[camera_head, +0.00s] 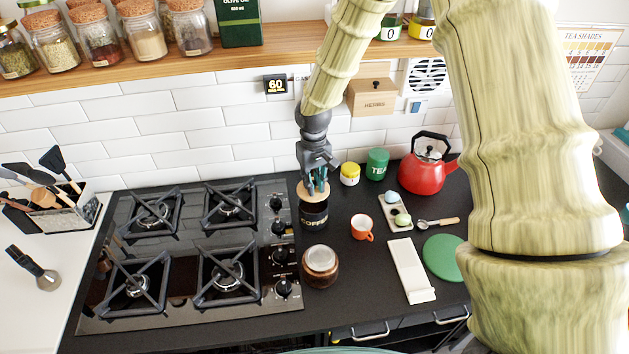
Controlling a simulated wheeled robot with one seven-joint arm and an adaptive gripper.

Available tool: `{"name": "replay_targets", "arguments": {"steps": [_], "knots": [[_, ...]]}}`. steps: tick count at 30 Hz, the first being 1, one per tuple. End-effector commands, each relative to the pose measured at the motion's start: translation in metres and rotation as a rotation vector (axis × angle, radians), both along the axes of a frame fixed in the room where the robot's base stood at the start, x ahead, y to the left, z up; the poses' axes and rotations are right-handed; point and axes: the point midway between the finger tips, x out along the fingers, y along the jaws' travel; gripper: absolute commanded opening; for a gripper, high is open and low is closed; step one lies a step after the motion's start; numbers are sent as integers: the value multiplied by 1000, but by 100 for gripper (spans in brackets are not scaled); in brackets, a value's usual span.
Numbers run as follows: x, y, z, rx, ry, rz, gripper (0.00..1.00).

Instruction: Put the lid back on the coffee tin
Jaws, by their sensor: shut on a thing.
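The coffee tin (313,221) is a black cylinder with gold lettering, upright on the dark counter just right of the hob. The light wooden lid (303,193) is at the top of the tin, under my gripper. My gripper (317,187) points down from above and is shut on the lid, with its teal fingers at the lid's top. The fingers partly hide the lid. I cannot tell whether the lid is seated on the rim or slightly above it.
The gas hob (205,255) lies left of the tin. A brown jar (320,267) stands in front, and an orange mug (361,227) to the right. Yellow (350,174) and green TEA (377,164) tins and a red kettle (425,171) stand behind right. A wooden shelf (260,55) runs above.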

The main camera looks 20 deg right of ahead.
Motion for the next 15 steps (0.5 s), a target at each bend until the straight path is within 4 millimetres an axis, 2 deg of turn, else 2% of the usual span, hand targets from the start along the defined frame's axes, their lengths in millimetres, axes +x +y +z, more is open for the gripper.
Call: {"name": "replay_targets", "arguments": {"steps": [3,15], "knots": [[0,0,-13,0,0,-1,0],[0,0,-39,0,1,-1,0]]}}
